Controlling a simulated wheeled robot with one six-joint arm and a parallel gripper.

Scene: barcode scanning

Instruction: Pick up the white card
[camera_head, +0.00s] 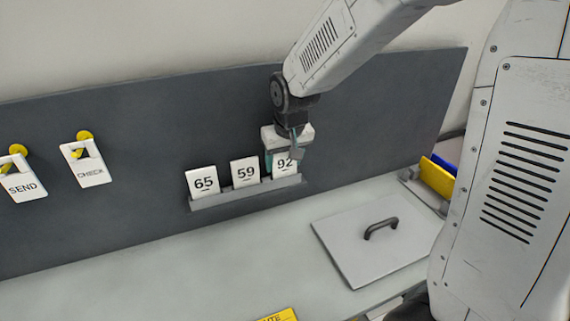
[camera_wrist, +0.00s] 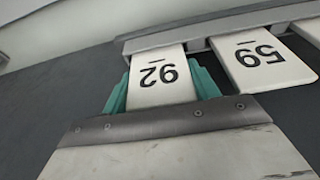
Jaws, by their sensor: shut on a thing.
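Three white cards stand in a grey rack (camera_head: 240,196) on the dark panel. They read 65 (camera_head: 203,182), 59 (camera_head: 245,172) and 92 (camera_head: 285,166). My gripper (camera_head: 284,150) is at the rightmost card and partly covers its top. In the wrist view the 92 card (camera_wrist: 160,82) lies between the two teal fingers (camera_wrist: 162,92), which are shut on its sides. Its lower edge is still at the rack (camera_wrist: 200,35). The 59 card (camera_wrist: 262,60) is beside it, apart from the fingers.
White SEND (camera_head: 22,186) and CHECK (camera_head: 88,172) tags hang on yellow hooks at the left. A grey lid (camera_head: 375,250) with a black handle lies on the counter. Yellow and blue items (camera_head: 437,177) stand at the right. The counter's left part is clear.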

